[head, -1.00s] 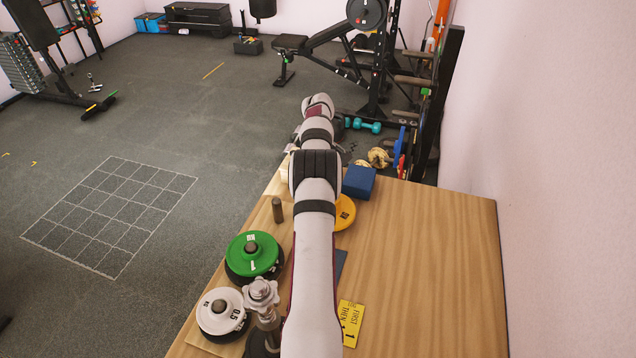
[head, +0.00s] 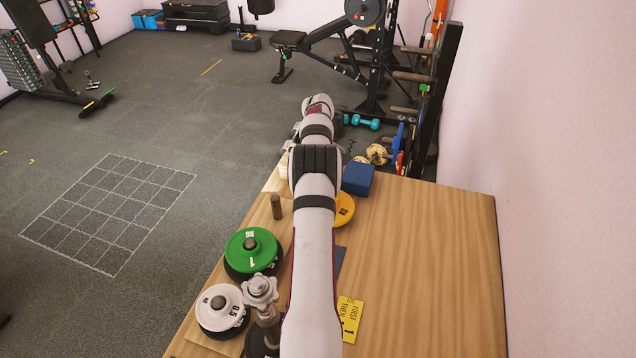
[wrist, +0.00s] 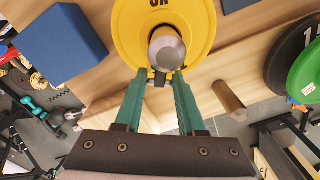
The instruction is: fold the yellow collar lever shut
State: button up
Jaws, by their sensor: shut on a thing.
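In the wrist view a yellow plate (wrist: 190,12) lies around a thick metal post (wrist: 167,50) that points toward the camera. A small dark piece (wrist: 160,79) sits at the near side of the post, between my fingertips; it looks like the collar's lever, but its yellow colour does not show. My gripper (wrist: 160,74) has its teal fingers closed in on this piece, right beside the post. In the head view the yellow plate (head: 345,208) shows only partly at the arm's right side. My gripper, the post and the collar are hidden there behind my arm.
A blue block (head: 357,179) stands close beyond the yellow plate. A bare post (head: 277,207), green plate (head: 254,243), white plate (head: 221,305) and star-knobbed metal piece (head: 261,291) line the left edge. A yellow card (head: 348,316) lies right of my arm. The wooden table's right side (head: 430,270) is clear.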

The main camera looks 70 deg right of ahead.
jog(key=shift+s+a+f, duration=0.2)
jog(key=shift+s+f, duration=0.05)
jog(key=shift+s, duration=0.1)
dwell(0.3)
jog(key=shift+s, duration=0.1)
grip_shut()
jog(key=shift+s+a, duration=0.2)
jog(key=shift+s, duration=0.05)
jog(key=o, duration=0.6)
grip_release()
